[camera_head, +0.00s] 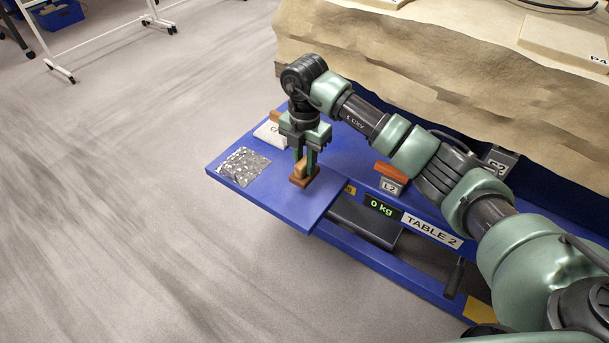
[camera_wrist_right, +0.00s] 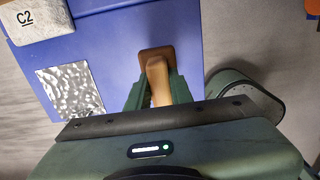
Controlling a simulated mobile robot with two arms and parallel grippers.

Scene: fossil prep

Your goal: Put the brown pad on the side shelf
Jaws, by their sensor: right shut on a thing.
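The brown pad (camera_head: 303,181) has a flat base and a lighter upright handle. My right gripper (camera_head: 305,165) points down and is shut on the handle. The pad is at the blue side shelf (camera_head: 308,212), near its right end; I cannot tell whether its base touches the surface or sits just above it. In the right wrist view the pad's base (camera_wrist_right: 156,53) shows beyond the handle, between the fingers of my right gripper (camera_wrist_right: 157,90). My left gripper is not in view.
A crinkled silver sheet (camera_head: 244,166) lies on the shelf's left part. A white block marked C2 (camera_wrist_right: 33,19) is behind it. Open floor lies left.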

